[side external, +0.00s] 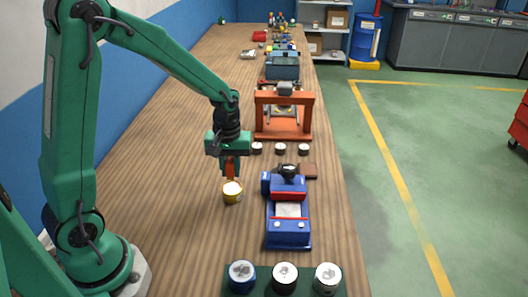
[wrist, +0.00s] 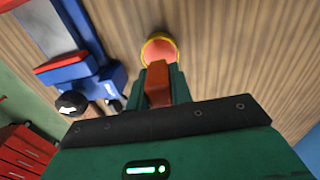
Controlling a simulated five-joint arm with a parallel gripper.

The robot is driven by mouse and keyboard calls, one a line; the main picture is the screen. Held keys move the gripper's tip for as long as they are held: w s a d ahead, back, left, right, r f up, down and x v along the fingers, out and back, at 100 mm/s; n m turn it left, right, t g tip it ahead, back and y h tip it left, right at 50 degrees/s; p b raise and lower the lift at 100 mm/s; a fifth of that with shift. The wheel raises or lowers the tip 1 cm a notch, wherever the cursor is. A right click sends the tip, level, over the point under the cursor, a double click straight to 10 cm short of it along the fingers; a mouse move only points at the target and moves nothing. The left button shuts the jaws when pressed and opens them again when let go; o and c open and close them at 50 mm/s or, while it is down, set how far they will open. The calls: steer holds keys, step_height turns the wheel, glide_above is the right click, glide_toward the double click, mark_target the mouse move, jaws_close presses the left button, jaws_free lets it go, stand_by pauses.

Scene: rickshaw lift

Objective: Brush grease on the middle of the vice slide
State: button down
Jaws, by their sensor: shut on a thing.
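My gripper (side external: 230,168) is shut on an orange-red handle, which I take to be the brush (wrist: 158,84). It points down, right above or at a small yellow-rimmed tin (side external: 232,196). The tin also shows in the wrist view (wrist: 160,41), just beyond the handle. The bristles are not clear, and I cannot tell if they touch the tin's contents. The blue vice (side external: 289,238) stands to the right of the tin, with a pale grey slide (side external: 288,210) along its middle. In the wrist view the vice (wrist: 78,70) is at the upper left.
Several round tins stand on a dark green mat (side external: 305,289) at the front. A brown block (side external: 309,171) lies by the vice. The wooden bench (side external: 160,160) is clear at left.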

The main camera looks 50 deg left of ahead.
steer(key=shift+r, duration=1.45)
steer(key=shift+w+d+r+m, duration=0.3)
steer(key=shift+r+m, duration=0.25)
steer(key=shift+m, duration=0.05)
steer(key=w+d+r+m, duration=0.2)
steer(key=d+r+m, duration=0.1)
steer(key=r+m, duration=0.4)
steer(key=shift+w+d+r+m, duration=0.2)
steer(key=shift+d+r+m, duration=0.05)
steer(key=shift+d+m, duration=0.15)
steer(key=shift+d, duration=0.1)
steer(key=w+d+f, duration=0.1)
steer(key=d+f, duration=0.7)
steer(key=d, duration=0.1)
steer(key=shift+d, duration=0.25)
steer(key=shift+f, duration=0.1)
